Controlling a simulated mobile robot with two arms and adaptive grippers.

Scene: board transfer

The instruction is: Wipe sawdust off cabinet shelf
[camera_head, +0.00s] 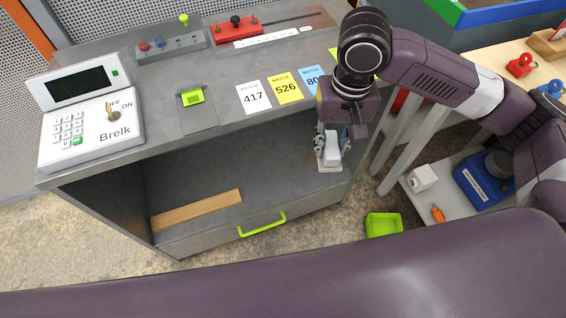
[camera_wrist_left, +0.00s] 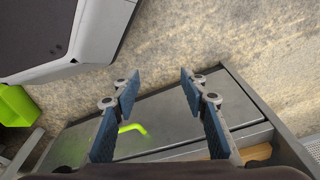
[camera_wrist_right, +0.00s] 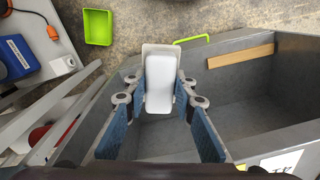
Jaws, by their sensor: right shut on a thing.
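My right gripper (camera_head: 329,150) is shut on a white block with a pale base (camera_head: 331,161), at the right end of the open cabinet shelf (camera_head: 290,196). In the right wrist view the white block (camera_wrist_right: 159,85) sits between my right fingers. From these views I cannot tell whether its base touches the shelf. The grey shelf (camera_wrist_right: 245,98) also shows there, and no sawdust can be made out on it. My left gripper (camera_wrist_left: 158,85) is open and empty, above the cabinet's front in the left wrist view.
A wooden strip (camera_head: 196,210) lies at the shelf's left front. A green handle (camera_head: 262,224) sticks out in front. The cabinet top carries a keypad unit (camera_head: 90,130) and batch cards (camera_head: 285,90). A green bin (camera_head: 383,225) stands on the floor to the right.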

